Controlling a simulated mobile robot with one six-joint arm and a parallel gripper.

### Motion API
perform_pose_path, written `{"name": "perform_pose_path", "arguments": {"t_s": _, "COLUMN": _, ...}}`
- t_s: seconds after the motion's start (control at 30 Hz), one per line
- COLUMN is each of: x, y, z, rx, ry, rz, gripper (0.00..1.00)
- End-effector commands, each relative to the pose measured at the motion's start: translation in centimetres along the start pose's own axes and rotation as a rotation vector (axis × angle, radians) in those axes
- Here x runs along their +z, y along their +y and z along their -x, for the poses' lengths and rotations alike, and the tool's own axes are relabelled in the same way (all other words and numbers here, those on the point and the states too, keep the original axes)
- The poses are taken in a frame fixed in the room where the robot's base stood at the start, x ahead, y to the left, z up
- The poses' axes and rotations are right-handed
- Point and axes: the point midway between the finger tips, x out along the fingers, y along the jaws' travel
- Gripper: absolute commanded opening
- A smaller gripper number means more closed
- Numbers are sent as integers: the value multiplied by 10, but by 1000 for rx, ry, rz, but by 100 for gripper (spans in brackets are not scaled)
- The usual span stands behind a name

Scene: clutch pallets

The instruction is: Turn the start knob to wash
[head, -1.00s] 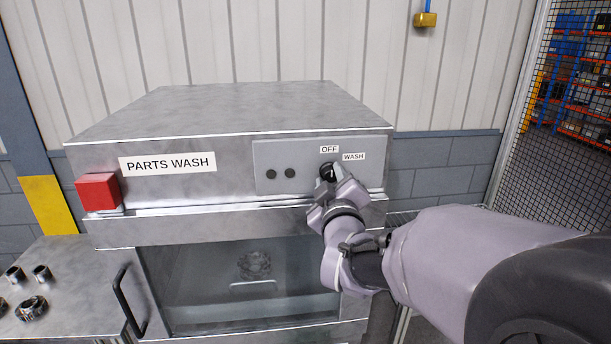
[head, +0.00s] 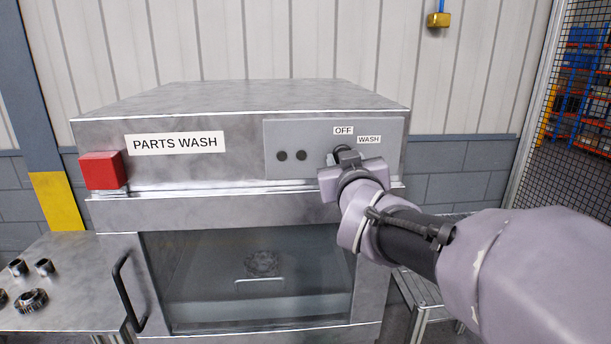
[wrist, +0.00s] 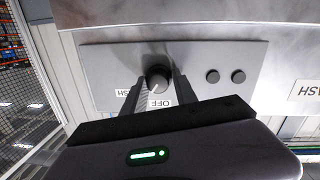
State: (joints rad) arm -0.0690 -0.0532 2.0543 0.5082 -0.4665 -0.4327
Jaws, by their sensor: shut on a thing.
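The start knob (wrist: 157,77) is a round black knob on the grey control panel (wrist: 215,55) of the parts washer. The wrist view shows it between my two fingers, with the OFF label (wrist: 159,103) beside it and the WASH label partly hidden behind a finger. My gripper (wrist: 156,88) is shut on the knob. In the head view the gripper (head: 345,157) covers most of the knob, below the OFF (head: 343,130) and WASH (head: 369,140) labels. I cannot tell clearly which label the knob's mark points to.
A red box (head: 102,171) sticks out at the washer's left front. The glass door (head: 245,280) below is closed, with a gear-like part behind it. A side table (head: 70,265) at left holds several metal parts. A mesh fence (head: 570,110) stands at right.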

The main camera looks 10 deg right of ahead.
Motion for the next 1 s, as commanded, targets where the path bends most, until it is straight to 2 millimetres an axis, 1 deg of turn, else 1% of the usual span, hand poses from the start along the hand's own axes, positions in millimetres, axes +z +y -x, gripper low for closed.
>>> {"name": "perform_pose_path", "arguments": {"t_s": 0.2, "x": 1, "y": 1, "z": 0, "rx": -9, "ry": -8, "rz": -183, "gripper": 0}}
{"name": "perform_pose_path", "arguments": {"t_s": 0.5, "x": 0, "y": 2, "z": 0, "rx": -23, "ry": -22, "rz": -370, "gripper": 0}}
{"name": "perform_pose_path", "arguments": {"t_s": 0.73, "x": -1, "y": 2, "z": 0, "rx": -28, "ry": -29, "rz": -446, "gripper": 0}}
{"name": "perform_pose_path", "arguments": {"t_s": 1.0, "x": -1, "y": 2, "z": 0, "rx": -30, "ry": -33, "rz": -474, "gripper": 0}}
